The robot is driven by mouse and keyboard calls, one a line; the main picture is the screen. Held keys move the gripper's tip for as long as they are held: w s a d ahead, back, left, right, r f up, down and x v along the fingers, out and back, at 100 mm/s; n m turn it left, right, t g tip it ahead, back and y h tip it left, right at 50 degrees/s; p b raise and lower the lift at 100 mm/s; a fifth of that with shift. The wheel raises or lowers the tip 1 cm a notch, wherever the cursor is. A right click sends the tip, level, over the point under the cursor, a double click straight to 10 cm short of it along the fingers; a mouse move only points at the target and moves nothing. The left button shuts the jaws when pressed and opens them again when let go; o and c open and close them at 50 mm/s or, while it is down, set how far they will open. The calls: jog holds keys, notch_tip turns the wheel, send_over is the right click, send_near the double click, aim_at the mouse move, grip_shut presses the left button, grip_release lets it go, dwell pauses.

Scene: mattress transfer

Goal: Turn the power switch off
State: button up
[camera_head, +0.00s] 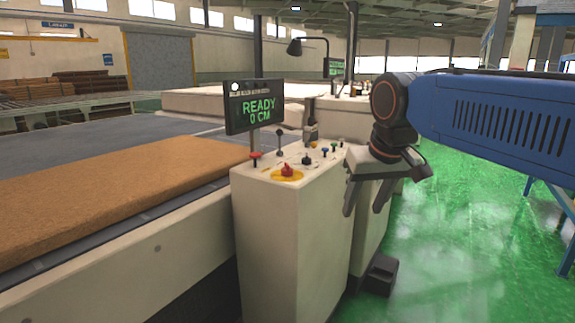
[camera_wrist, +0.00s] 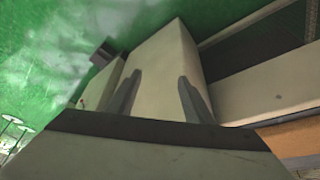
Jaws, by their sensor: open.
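The white control cabinet (camera_head: 290,225) stands in the middle of the head view, with several controls on its sloping top. I see a red mushroom button (camera_head: 287,170) on a yellow disc, a dark knob (camera_head: 306,160), an upright lever (camera_head: 279,141) and small blue and green knobs. I cannot tell which one is the power switch. The screen (camera_head: 254,107) above reads "READY 0 CM". My gripper (camera_head: 362,213) is open and empty, right of the cabinet top, fingers pointing down. In the wrist view, both fingers (camera_wrist: 159,76) are apart with the cabinet (camera_wrist: 165,55) behind them.
A conveyor with an orange-brown mattress slab (camera_head: 110,190) runs along the left of the cabinet. A black box (camera_head: 380,274) lies on the green floor (camera_head: 450,240) at the cabinet's foot. A second console stands behind. The floor at right is mostly clear.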

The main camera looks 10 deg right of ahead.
jog(key=w+a+r, duration=0.5)
jog(key=w+r, duration=0.5)
send_near(287, 165)
jog(key=x, duration=0.9)
jog(key=shift+w+f, duration=0.15)
jog(key=shift+f, duration=0.1)
jog(key=shift+c, duration=0.6)
jog(key=c, duration=0.9)
